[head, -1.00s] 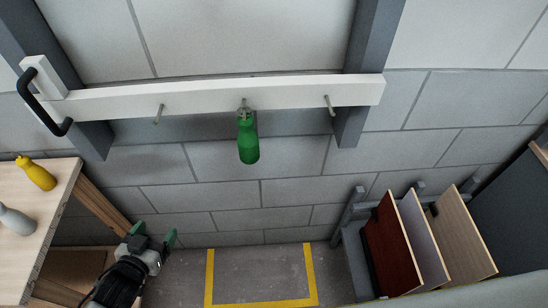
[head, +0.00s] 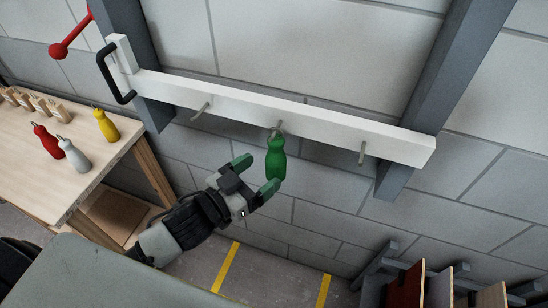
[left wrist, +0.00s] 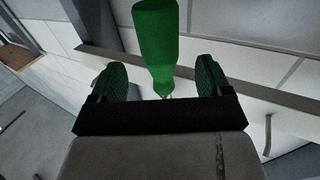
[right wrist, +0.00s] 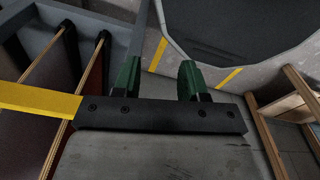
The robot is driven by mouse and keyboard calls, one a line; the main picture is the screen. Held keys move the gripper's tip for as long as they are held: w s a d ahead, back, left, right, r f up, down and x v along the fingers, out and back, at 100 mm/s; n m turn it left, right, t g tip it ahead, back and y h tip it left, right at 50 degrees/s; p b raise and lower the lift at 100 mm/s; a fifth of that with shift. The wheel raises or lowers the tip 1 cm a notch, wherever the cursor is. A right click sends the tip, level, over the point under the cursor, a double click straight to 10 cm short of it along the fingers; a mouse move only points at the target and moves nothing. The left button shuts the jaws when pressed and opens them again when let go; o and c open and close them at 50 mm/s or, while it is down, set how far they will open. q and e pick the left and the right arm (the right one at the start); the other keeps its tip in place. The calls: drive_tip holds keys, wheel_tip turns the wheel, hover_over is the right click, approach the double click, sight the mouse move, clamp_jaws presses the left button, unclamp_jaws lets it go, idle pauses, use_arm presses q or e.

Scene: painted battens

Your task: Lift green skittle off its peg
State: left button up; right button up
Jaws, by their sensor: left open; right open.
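The green skittle (head: 276,160) hangs by its top loop from the middle peg (head: 277,127) of a white batten (head: 330,119) on the wall. My left gripper (head: 256,174) is open, just left of the skittle's body, with one fingertip close to its lower part. In the left wrist view the green skittle (left wrist: 157,40) stands in line with the gap between the two open fingers; I cannot tell how far it lies between them. My right gripper (right wrist: 159,80) is open and empty in the right wrist view, out of the head view.
Left is a wooden table (head: 105,170) with a yellow skittle (head: 106,125), a red one (head: 47,141) and a grey one (head: 73,155). The batten has a black handle (head: 110,75) and two bare pegs. Panels in a rack (head: 405,288) stand lower right.

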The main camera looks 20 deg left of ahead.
sight(269, 163)
use_arm(q)
drive_tip(key=p+x, duration=0.1)
drive_tip(key=x, duration=0.3)
drive_tip(key=shift+r, duration=0.1)
drive_tip(key=shift+w+d, duration=0.35)
drive_tip(key=shift+w, duration=0.15)
use_arm(e)
drive_tip(key=shift+w+d+r, duration=0.1)
drive_tip(key=shift+d+r, duration=0.6)
drive_tip(key=shift+r, duration=0.1)
use_arm(q)
drive_tip(key=c, duration=1)
drive_tip(key=shift+o, duration=1)
drive_tip(key=shift+c, duration=0.6)
use_arm(e)
drive_tip(key=shift+a+r, duration=0.1)
drive_tip(key=shift+a, duration=0.1)
use_arm(q)
drive_tip(key=shift+r+p, duration=0.6)
drive_tip(key=shift+p, duration=0.3)
use_arm(e)
drive_tip(key=shift+r, duration=0.75)
use_arm(q)
drive_tip(key=shift+s, duration=0.1)
